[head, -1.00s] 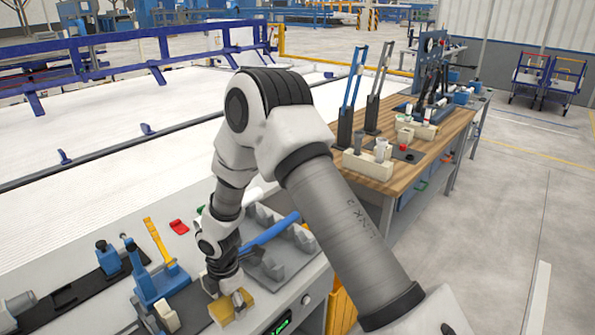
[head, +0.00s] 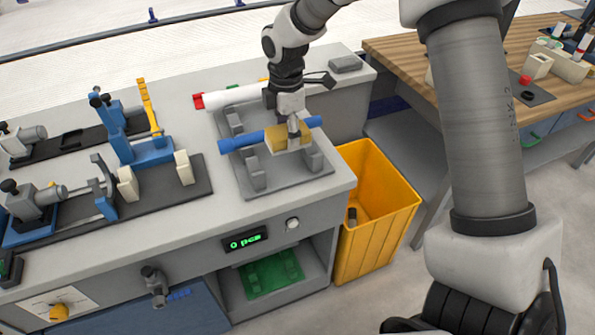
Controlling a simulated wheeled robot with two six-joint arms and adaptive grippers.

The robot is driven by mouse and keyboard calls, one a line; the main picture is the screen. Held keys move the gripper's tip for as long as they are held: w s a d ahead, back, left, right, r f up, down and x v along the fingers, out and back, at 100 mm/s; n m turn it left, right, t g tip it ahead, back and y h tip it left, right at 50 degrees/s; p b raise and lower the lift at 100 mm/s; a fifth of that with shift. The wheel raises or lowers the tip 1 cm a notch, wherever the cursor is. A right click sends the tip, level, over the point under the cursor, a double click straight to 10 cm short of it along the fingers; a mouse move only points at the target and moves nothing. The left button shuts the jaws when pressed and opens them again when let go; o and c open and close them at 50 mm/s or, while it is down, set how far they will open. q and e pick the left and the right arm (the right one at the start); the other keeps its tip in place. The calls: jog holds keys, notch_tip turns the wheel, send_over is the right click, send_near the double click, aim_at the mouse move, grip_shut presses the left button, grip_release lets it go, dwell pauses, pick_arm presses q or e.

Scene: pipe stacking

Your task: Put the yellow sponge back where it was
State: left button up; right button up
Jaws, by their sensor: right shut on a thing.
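My right gripper (head: 293,128) points down over the grey cradle plate (head: 287,191) on the bench. It is shut on the yellow sponge (head: 277,141), a small block. The sponge overlaps the middle of the blue pipe (head: 243,141) in the head view; I cannot tell whether they touch. The blue pipe lies across the cradle supports. My left gripper is not in view.
A white pipe (head: 233,96) lies behind the blue one. A blue clamp fixture (head: 150,151) stands left on the grey bench (head: 205,226). A yellow bin (head: 372,228) stands right of the bench. A wooden table (head: 400,49) is at the right.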

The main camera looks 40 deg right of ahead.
aim_at(285, 173)
jog(key=shift+w+a+f, duration=0.35)
jog(key=shift+a+f, duration=0.3)
jog(key=shift+a, duration=0.2)
jog(key=f, duration=0.8)
jog(key=shift+d+f, duration=0.2)
jog(key=shift+s+d, duration=0.1)
jog(key=o, duration=1.1)
jog(key=shift+f, duration=0.15)
notch_tip(285, 173, up, 12)
jog(key=shift+r, duration=0.2)
jog(key=shift+f, duration=0.1)
